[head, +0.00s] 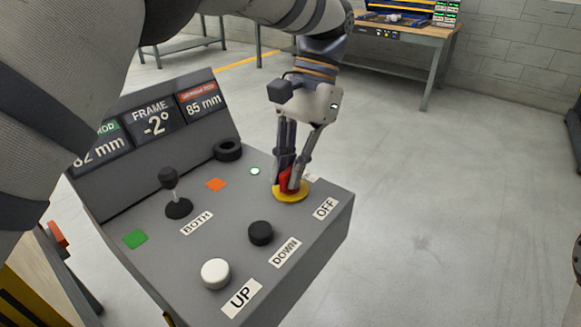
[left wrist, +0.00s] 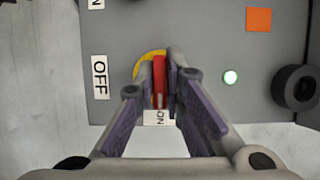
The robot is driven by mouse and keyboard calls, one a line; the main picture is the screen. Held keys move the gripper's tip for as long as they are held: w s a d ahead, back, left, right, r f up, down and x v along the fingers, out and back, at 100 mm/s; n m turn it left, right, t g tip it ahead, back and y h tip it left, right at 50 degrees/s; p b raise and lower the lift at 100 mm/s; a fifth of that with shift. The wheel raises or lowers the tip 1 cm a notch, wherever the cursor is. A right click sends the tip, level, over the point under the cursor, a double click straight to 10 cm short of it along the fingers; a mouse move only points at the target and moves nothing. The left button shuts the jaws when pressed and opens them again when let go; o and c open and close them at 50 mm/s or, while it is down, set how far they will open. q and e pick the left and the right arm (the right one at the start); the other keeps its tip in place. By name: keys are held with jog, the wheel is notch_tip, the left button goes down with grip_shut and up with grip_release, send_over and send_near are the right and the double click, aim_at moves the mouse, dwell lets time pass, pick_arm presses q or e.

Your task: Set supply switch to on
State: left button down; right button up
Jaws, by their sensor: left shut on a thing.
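The supply switch is a red handle (head: 287,180) on a round yellow base (head: 291,195), at the far right corner of the grey console. My left gripper (head: 290,186) points down and is shut on the red handle. In the left wrist view the handle (left wrist: 159,82) stands between my fingertips (left wrist: 162,80), its pale-marked end toward the ON label (left wrist: 158,118). The OFF label (left wrist: 100,77) is to the left of the yellow base (left wrist: 142,66). In the head view the gripper hides part of the switch. My right gripper is not in view.
The console (head: 150,262) also carries a joystick (head: 170,182), a black knob (head: 228,149), a white button (head: 215,273), a black button (head: 260,233) and a lit green lamp (head: 255,171). Display screens (head: 154,120) stand at its back. Open floor lies to the right.

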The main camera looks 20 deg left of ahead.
pick_arm(q)
jog(key=c, duration=1.7)
grip_release()
notch_tip(320, 180, up, 10)
jog(key=shift+r, duration=0.1)
